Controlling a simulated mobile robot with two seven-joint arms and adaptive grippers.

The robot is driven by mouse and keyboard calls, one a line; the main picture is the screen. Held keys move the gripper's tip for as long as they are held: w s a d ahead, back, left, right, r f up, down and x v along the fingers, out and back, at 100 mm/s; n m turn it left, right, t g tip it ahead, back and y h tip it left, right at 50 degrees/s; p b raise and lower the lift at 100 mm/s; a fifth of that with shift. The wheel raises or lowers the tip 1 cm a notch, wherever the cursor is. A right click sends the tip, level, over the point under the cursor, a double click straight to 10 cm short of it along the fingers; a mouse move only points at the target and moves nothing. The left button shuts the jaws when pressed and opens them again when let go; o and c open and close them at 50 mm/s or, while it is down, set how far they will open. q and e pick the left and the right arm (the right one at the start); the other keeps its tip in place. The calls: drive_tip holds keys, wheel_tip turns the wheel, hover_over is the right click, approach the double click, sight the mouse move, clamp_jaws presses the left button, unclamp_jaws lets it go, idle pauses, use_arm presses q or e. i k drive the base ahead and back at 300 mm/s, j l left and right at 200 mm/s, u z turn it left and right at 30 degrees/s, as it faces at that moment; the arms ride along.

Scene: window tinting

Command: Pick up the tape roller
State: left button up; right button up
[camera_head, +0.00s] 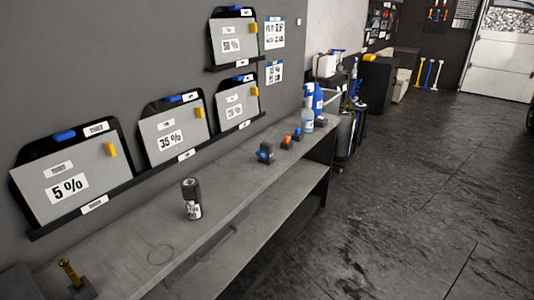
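I cannot tell for certain which item is the tape roller. A brass-coloured piece on a dark base (72,278) sits at the near left end of the grey bench (150,270). A small dark item with a blue part (265,154) stands further along the bench. Beyond it are a small dark item with an orange part (286,142) and another with blue and orange (297,135). Neither of my grippers is in view.
A dark can (192,199) stands mid-bench. Blue-topped spray bottles (308,105) stand at the far end. Sample boards, such as the 5 % board (75,185), hang on the wall above. The dark floor (420,200) to the right is clear.

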sight(265, 152)
drive_tip(key=i+l, duration=0.75)
drive_tip(key=l+u, duration=0.05)
drive_tip(key=l, duration=0.05)
